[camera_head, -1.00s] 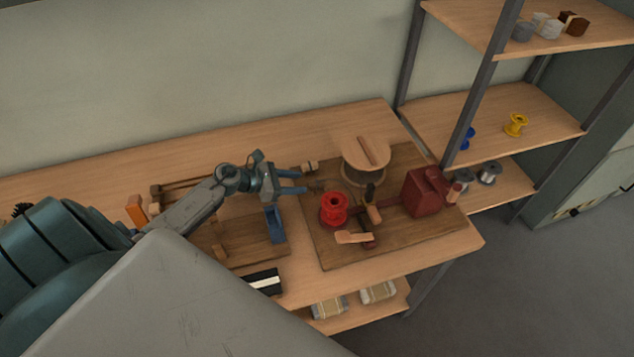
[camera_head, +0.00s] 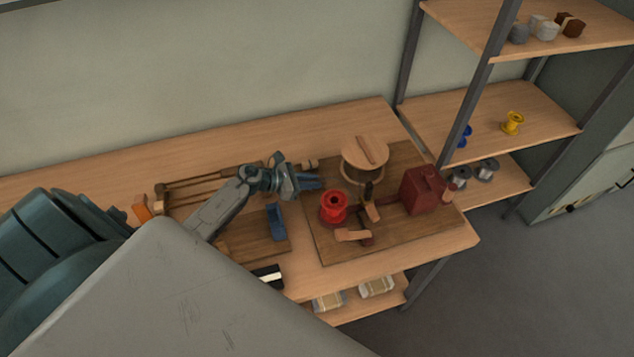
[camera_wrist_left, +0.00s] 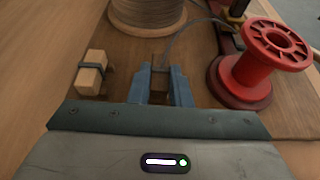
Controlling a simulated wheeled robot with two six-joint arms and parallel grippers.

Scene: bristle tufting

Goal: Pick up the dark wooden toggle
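The dark wooden toggle (camera_wrist_left: 160,80) shows in the left wrist view as a small dark brown block between the blue fingertips. A thin grey wire runs up from it toward the right. My left gripper (camera_wrist_left: 160,85) has a finger against each side of the toggle, with no clear gap, low over the dark board. In the head view the left gripper (camera_head: 318,182) is at the board's left part, left of the red spool, and its fingers hide the toggle. My right gripper is in neither view.
A red spool (camera_head: 334,207) stands close on the right, also in the wrist view (camera_wrist_left: 262,60). A pale wooden block with a dark band (camera_wrist_left: 92,72) lies left. A round wooden drum (camera_head: 363,160) stands behind.

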